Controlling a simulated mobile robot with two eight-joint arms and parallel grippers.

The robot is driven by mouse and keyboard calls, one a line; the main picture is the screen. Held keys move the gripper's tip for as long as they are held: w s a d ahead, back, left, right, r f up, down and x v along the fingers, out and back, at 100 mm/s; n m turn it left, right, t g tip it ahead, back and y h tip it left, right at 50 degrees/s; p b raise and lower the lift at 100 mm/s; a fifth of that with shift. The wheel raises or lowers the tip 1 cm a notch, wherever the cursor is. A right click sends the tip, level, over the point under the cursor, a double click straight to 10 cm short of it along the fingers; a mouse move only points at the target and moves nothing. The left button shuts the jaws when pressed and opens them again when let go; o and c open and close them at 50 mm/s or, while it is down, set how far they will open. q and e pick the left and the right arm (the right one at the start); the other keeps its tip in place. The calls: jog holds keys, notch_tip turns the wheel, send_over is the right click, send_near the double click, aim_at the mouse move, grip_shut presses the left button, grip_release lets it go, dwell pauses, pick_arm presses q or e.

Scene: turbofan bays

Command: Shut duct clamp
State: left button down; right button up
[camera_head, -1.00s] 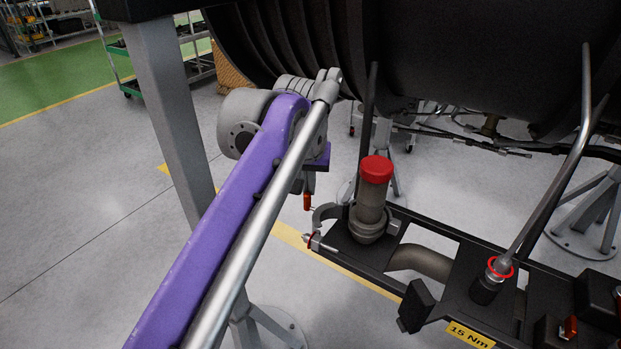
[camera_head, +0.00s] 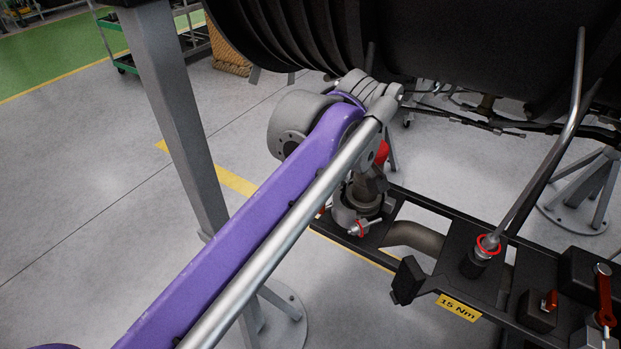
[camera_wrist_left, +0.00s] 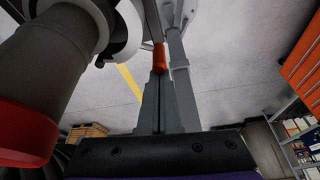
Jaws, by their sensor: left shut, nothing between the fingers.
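The duct is a grey upright pipe with a red cap (camera_head: 382,153). In the head view my left arm partly covers it. A light grey clamp half (camera_head: 343,212) lies close against its base, with a small red-ringed bolt (camera_head: 359,229) at the front. I cannot tell whether the clamp is fully closed. In the left wrist view the duct (camera_wrist_left: 45,75) fills the left side, with the pale clamp (camera_wrist_left: 122,45) around its flange. My left gripper (camera_wrist_left: 160,75) is shut and empty beside the clamp, an orange piece at its tips. My right gripper is not in view.
The black frame bears a yellow 15 Nm label (camera_head: 458,307), a pipe with a red ring (camera_head: 488,245) and a red-handled part (camera_head: 605,295). The large dark engine casing (camera_head: 460,50) hangs above. A grey stand leg (camera_head: 175,110) rises left of my arm.

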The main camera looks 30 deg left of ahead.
aim_at(339, 211)
pick_arm(q)
jog(key=shift+d+r+n+g, duration=0.1)
jog(key=shift+d+n+g, duration=0.2)
jog(key=shift+d+n, duration=0.55)
jog(key=shift+d+p, duration=0.45)
jog(key=shift+d, duration=0.75)
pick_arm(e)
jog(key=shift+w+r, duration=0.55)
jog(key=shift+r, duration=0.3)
pick_arm(q)
jog(key=shift+d, duration=0.1)
